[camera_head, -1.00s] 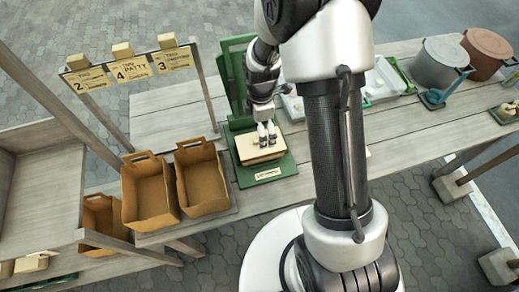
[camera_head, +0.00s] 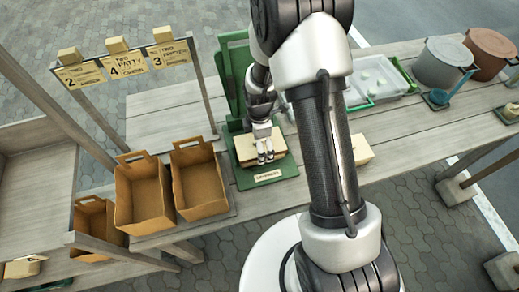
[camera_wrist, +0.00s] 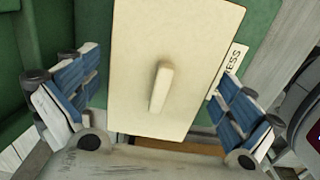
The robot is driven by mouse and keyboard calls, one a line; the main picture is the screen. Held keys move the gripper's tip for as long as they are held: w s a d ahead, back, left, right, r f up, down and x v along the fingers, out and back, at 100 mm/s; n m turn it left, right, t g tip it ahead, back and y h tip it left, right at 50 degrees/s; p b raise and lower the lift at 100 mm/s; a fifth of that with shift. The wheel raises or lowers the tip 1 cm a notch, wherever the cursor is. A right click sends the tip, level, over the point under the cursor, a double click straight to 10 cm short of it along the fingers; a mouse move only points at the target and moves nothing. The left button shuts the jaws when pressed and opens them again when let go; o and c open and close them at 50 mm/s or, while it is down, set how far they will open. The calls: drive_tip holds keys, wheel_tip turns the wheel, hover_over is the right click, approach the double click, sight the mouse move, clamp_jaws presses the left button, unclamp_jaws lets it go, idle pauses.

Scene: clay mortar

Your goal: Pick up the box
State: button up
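A cream box (camera_head: 244,150) with a flat top lies on a green base with a small label. In the wrist view its top (camera_wrist: 185,45) fills the middle, with a raised cream bar (camera_wrist: 161,87) on it. My gripper (camera_head: 265,156) is over the box's near side in the head view. In the wrist view my gripper (camera_wrist: 155,88) is open, with blue-padded fingers wide apart on either side of the box's near part. The fingers look empty; whether they touch the box is unclear.
A green upright panel (camera_head: 231,75) stands behind the box. Brown open bags (camera_head: 145,190) are at left below a sign rack (camera_head: 125,65). Another cream box (camera_head: 361,149) shows right of my arm. Pots (camera_head: 443,62) and a white tray (camera_head: 378,82) stand at right.

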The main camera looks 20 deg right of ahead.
drive_tip(key=c, duration=1.1)
